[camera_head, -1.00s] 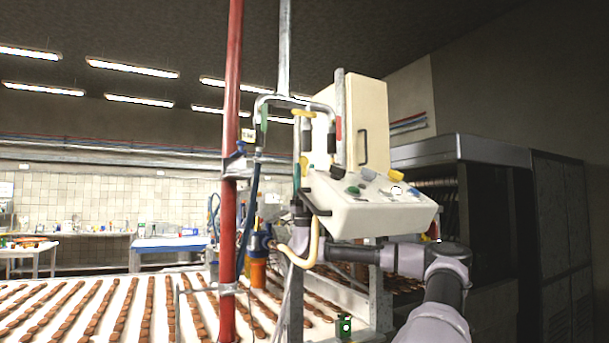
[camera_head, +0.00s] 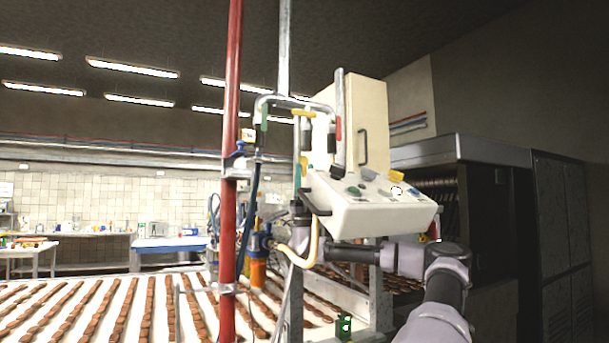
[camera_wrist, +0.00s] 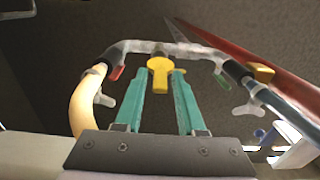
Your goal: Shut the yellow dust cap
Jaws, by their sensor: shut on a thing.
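The yellow dust cap, as I take it, is the yellow piece (camera_wrist: 158,68) below the middle of the grey pipe bracket in the wrist view. It has a round head and a short tab. It also shows in the head view (camera_head: 304,113), under the pipe arch. The cap's seat is too small to make out.
A cream control box (camera_head: 370,212) with coloured buttons stands right of my gripper. A red pole (camera_head: 232,130) rises at left. Red (camera_wrist: 117,72) and green (camera_wrist: 222,81) levers and a cream hose (camera_wrist: 85,102) are close by. Biscuit rows lie on the conveyor below.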

